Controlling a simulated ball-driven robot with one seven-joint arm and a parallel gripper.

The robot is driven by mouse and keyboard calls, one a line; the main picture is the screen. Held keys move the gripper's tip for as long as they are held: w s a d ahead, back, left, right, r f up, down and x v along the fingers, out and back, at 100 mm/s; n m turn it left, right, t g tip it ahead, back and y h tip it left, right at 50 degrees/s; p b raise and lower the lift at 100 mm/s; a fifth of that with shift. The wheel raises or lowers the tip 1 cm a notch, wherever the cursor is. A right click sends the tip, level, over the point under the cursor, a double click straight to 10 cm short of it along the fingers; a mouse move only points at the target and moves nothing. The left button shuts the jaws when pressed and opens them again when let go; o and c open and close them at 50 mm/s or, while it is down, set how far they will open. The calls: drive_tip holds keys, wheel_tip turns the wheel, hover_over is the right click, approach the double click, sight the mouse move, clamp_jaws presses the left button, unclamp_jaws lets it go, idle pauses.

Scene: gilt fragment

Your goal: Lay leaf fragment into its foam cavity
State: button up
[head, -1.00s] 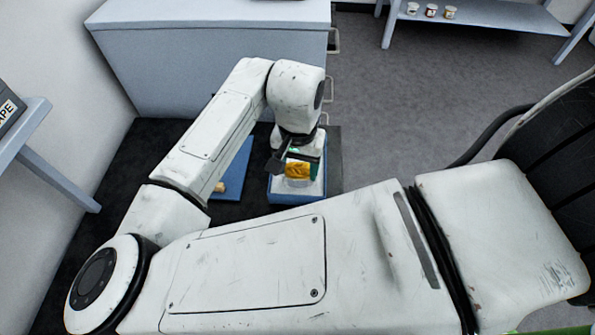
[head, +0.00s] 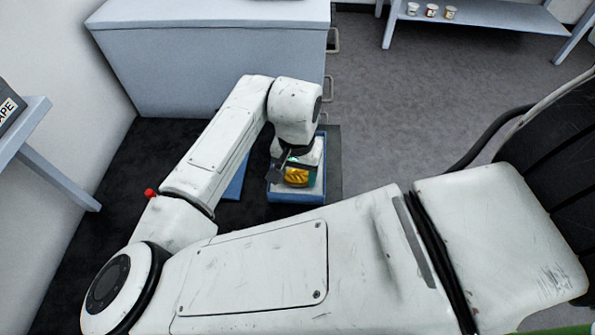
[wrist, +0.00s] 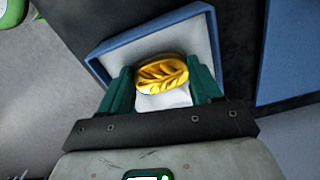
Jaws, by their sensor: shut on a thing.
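The leaf fragment (wrist: 161,74) is a gold oval piece with raised leaf veins. In the wrist view it sits between the two green fingers of my gripper (wrist: 163,86), which is shut on it. The foam (wrist: 122,56) is a pale pad inside a blue-rimmed tray (wrist: 150,28). The fragment is over the foam; I cannot tell whether it touches it. The cavity is largely hidden behind the fragment and fingers. In the head view the gold fragment (head: 297,176) shows below my gripper (head: 297,160), inside the outline of the blue tray (head: 297,198).
A second blue panel or tray (wrist: 290,50) lies beside the foam tray, partly behind my arm in the head view. A grey cabinet (head: 210,70) stands behind. A small red object (head: 150,193) shows at the left of my arm. A shelf (head: 480,18) with small cups is far right.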

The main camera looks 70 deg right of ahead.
sight(297, 174)
drive_tip(key=o, duration=0.9)
drive_tip(key=shift+s+f, duration=0.15)
drive_tip(key=shift+f, duration=0.65)
drive_tip(key=shift+o, duration=0.5)
drive_tip(key=shift+r, duration=0.2)
wheel_tip(297, 174, up, 13)
drive_tip(key=shift+r+p, duration=0.15)
drive_tip(key=shift+p, duration=0.15)
